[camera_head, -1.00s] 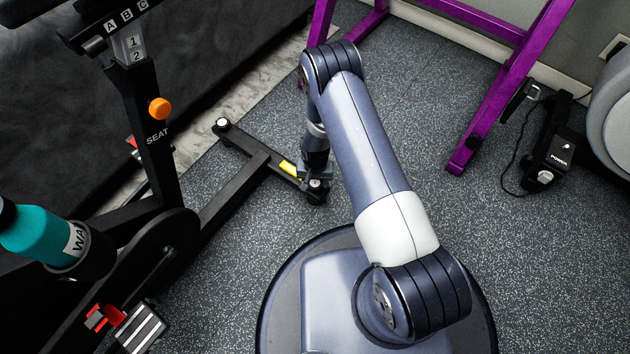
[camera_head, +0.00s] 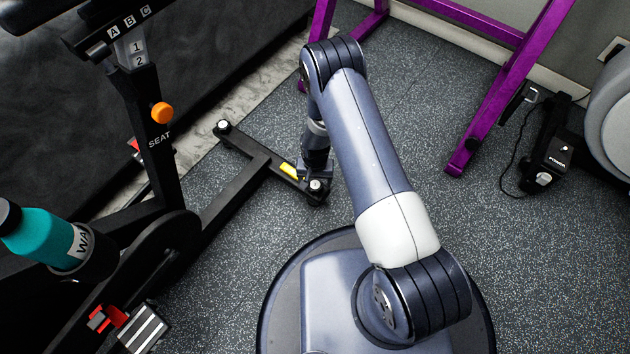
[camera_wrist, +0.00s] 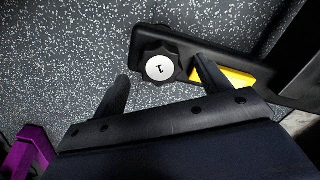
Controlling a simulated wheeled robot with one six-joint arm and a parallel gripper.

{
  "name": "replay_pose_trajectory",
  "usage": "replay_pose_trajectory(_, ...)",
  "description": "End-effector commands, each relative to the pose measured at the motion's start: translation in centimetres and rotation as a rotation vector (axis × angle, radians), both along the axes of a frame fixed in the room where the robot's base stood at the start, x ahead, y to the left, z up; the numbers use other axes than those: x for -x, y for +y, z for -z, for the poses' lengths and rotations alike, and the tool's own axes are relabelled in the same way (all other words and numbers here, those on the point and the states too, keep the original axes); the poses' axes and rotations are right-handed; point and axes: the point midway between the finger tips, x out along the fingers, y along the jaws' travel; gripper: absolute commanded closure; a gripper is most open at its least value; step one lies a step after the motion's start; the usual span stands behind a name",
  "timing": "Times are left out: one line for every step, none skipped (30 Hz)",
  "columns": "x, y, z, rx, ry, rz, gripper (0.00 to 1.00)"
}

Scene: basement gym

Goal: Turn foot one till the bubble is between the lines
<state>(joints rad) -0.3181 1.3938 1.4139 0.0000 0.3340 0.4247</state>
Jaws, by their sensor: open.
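Foot one (camera_wrist: 160,68) is a black lobed knob with a white cap marked 1, at the end of the exercise bike's black stabiliser bar (camera_wrist: 222,50) in the wrist view. In the head view foot one (camera_head: 316,186) sits on the floor at the bar's right end. My gripper (camera_wrist: 165,85) is open, its two dark fingers pointing at foot one. The left finger stands apart from the knob; the right one is close to its right side, and I cannot tell if it touches. A yellow patch (camera_wrist: 236,78) lies on the bar beside the knob. I can make out no bubble or lines.
The bike frame (camera_head: 160,150) with a teal bottle (camera_head: 40,235) and a pedal (camera_head: 142,328) stands at left. A purple frame (camera_head: 500,90) stands at upper right, with a black power unit (camera_head: 548,150) and cord beside it. Speckled floor is clear between.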

Motion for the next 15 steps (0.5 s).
replay_pose_trajectory(-0.1,0.0,-1.7,-0.001,-0.003,0.000,0.28)
replay_pose_trajectory(-0.1,0.0,-2.3,-0.001,-0.003,0.000,0.28)
replay_pose_trajectory(-0.1,0.0,-3.2,-0.001,-0.003,0.000,0.28)
replay_pose_trajectory(-0.1,0.0,-3.8,-0.001,-0.002,0.000,0.28)
replay_pose_trajectory(-0.1,0.0,-4.4,-0.001,-0.003,0.000,0.28)
replay_pose_trajectory(-0.1,0.0,-5.2,-0.001,-0.002,0.000,0.28)
replay_pose_trajectory(-0.1,0.0,-5.7,-0.001,-0.001,0.000,0.28)
replay_pose_trajectory(-0.1,0.0,-6.2,-0.001,-0.002,0.000,0.28)
replay_pose_trajectory(-0.1,0.0,-6.8,-0.001,-0.002,0.000,0.28)
replay_pose_trajectory(-0.1,0.0,-7.2,-0.001,-0.002,0.000,0.28)
replay_pose_trajectory(-0.1,0.0,-7.5,-0.001,-0.002,0.000,0.28)
replay_pose_trajectory(-0.1,0.0,-7.9,-0.001,-0.002,0.000,0.28)
replay_pose_trajectory(-0.1,0.0,-8.1,-0.001,-0.001,0.000,0.28)
replay_pose_trajectory(0.0,0.0,-8.3,0.000,-0.001,0.000,0.28)
replay_pose_trajectory(0.0,0.0,-8.4,0.000,0.000,0.000,0.28)
